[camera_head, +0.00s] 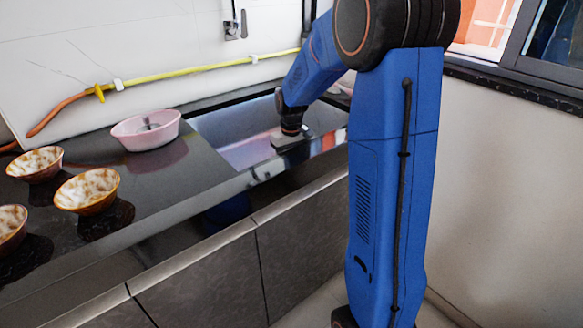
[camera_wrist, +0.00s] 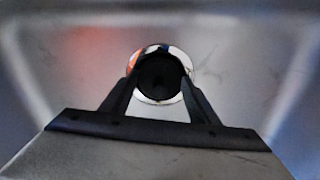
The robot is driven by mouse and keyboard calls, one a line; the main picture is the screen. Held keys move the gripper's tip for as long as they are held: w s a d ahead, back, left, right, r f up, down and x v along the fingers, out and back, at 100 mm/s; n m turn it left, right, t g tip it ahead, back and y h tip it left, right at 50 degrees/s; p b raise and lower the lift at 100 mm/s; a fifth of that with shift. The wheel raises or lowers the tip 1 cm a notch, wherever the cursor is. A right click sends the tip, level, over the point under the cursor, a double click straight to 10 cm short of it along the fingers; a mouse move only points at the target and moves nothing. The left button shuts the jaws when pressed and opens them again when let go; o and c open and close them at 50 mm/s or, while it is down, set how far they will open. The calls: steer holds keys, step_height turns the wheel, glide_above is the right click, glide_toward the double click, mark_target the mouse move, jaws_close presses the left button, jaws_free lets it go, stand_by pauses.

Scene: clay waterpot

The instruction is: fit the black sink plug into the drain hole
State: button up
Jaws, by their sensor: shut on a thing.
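The black sink plug (camera_wrist: 160,68) shows as a dark round disc between the fingertips of my gripper (camera_wrist: 160,80) in the wrist view. My gripper is shut on it. The drain hole's bright metal rim (camera_wrist: 147,99) shows around the plug, so the plug covers most of the opening from this angle. I cannot tell whether the plug is above the hole or touching it. In the head view my gripper's body (camera_head: 290,141) reaches down into the sink (camera_head: 222,128); the plug, fingertips and drain are hidden there.
A pink basin (camera_head: 146,130) stands on the dark counter (camera_head: 165,185) left of the sink. Several patterned bowls, one of them nearest the sink (camera_head: 88,191), sit further left. A yellow and orange hose (camera_head: 190,70) runs along the wall. The sink walls enclose my gripper.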

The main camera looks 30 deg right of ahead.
steer(key=shift+s+f, duration=0.25)
steer(key=shift+f, duration=0.2)
steer(key=o, duration=1)
steer(key=shift+f, duration=0.1)
steer(key=shift+o, duration=0.4)
steer(key=shift+w+r, duration=0.15)
steer(key=shift+r, duration=0.3)
step_height(320, 180, up, 12)
steer(key=shift+r, duration=0.2)
